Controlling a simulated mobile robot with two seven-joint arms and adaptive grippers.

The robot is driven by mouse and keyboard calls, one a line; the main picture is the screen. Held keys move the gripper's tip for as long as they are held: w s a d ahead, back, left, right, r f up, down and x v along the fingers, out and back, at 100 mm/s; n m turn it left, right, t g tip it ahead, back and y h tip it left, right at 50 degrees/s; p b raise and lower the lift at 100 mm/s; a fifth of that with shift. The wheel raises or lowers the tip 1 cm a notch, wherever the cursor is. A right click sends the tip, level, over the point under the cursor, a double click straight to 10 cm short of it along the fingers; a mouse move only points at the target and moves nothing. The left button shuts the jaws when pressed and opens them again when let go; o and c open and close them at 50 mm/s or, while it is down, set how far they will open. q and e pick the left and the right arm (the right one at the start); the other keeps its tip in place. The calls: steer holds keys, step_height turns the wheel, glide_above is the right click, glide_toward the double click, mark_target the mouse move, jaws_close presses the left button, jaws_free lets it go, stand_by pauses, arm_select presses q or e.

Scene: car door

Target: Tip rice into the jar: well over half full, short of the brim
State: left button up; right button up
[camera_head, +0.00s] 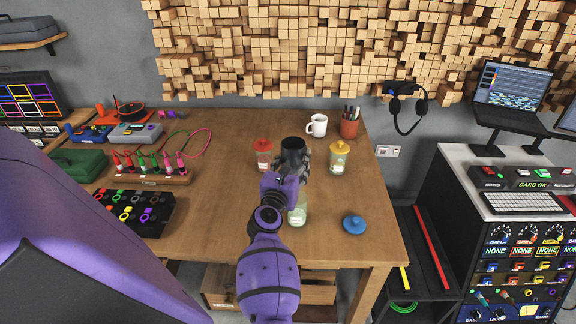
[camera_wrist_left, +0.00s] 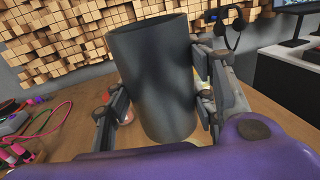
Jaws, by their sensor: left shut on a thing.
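My left gripper (camera_head: 294,168) is shut on a dark grey cylindrical container (camera_head: 293,148), with a finger on each side of it. In the left wrist view the container (camera_wrist_left: 155,80) stands between the fingers, its open mouth up and nearly upright. What is inside it cannot be seen. A clear jar without a visible lid (camera_head: 297,215) stands on the table below and nearer than the container, partly hidden by my gripper. It has a pale label; its fill level is not clear. A blue lid (camera_head: 354,224) lies to its right. My right gripper is not in view.
A red-lidded jar (camera_head: 263,155) and a yellow-lidded jar (camera_head: 339,157) stand either side of the container. A white mug (camera_head: 317,125) and a pen pot (camera_head: 350,124) are behind. The front right tabletop (camera_head: 335,250) is clear.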

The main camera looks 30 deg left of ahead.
mark_target(288, 164)
arm_select(q)
steer(key=shift+w+a+f+n+g+y, duration=0.15)
steer(key=shift+w+a+f+n+y, duration=0.15)
steer(key=shift+f, duration=0.25)
steer(key=shift+w+a+f+n+g+y, duration=0.1)
steer(key=shift+a+f+n+g+y, duration=0.1)
steer(key=shift+a+f+y, duration=0.3)
steer(key=shift+s+a+f, duration=0.1)
steer(key=shift+a+f, duration=0.1)
steer(key=shift+a, duration=0.05)
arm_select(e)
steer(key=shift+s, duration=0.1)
